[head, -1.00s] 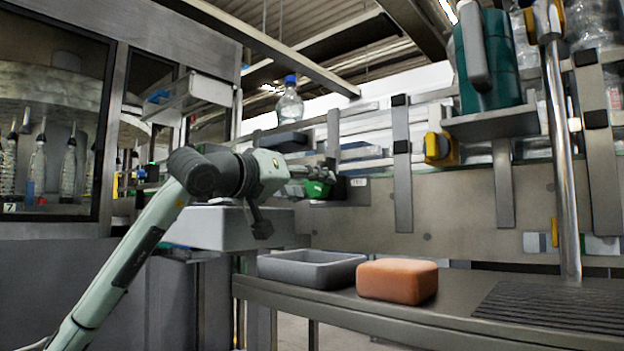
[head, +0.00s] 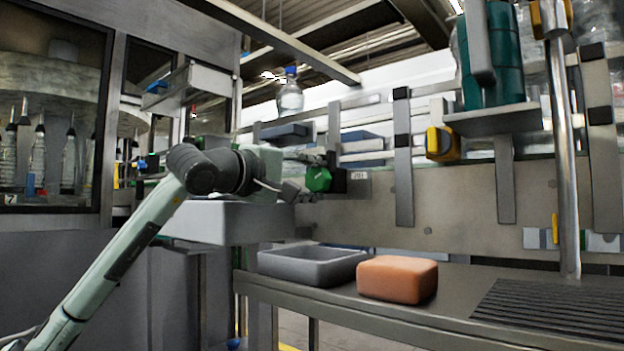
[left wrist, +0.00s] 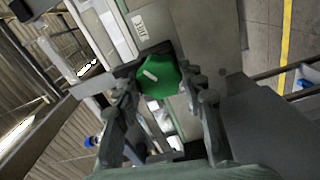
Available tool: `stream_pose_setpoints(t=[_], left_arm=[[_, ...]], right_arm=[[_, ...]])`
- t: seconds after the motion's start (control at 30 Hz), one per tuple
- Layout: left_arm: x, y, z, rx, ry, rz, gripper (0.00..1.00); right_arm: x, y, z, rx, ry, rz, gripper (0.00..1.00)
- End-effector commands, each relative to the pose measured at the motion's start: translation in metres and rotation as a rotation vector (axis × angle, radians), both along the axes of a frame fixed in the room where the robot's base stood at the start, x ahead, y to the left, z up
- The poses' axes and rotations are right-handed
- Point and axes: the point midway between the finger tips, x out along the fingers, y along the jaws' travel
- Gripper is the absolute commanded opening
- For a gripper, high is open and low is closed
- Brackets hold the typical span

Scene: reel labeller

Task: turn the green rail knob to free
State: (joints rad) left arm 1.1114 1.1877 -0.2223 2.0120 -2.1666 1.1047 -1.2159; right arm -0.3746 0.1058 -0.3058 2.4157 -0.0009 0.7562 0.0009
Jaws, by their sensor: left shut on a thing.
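The green rail knob (head: 318,179) sits on a dark mount at the rail, beside a small white label, in the head view. In the left wrist view the green knob (left wrist: 160,76) shows a pale pointer mark and lies between the fingertips. My left gripper (head: 308,172) reaches it from the left and is shut on it. In the left wrist view the fingers of my left gripper (left wrist: 160,84) stand on both sides of the knob. My right gripper is not in view.
A grey tray (head: 312,279) and an orange sponge-like block (head: 397,279) lie on the bench below. A yellow knob (head: 441,144) is farther right on the rail. A blue-capped bottle (head: 290,97) stands above. A steel post (head: 563,170) rises at the right.

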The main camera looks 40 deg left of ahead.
Motion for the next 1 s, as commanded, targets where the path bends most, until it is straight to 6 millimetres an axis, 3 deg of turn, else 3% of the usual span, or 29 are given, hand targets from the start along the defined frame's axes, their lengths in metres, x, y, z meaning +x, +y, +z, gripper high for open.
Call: stream_pose_setpoints(t=[1.0], left_arm=[[0.000,-0.001,-0.002,-0.905,0.073,-0.002,0.11]], right_arm=[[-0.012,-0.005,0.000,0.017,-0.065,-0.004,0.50]])
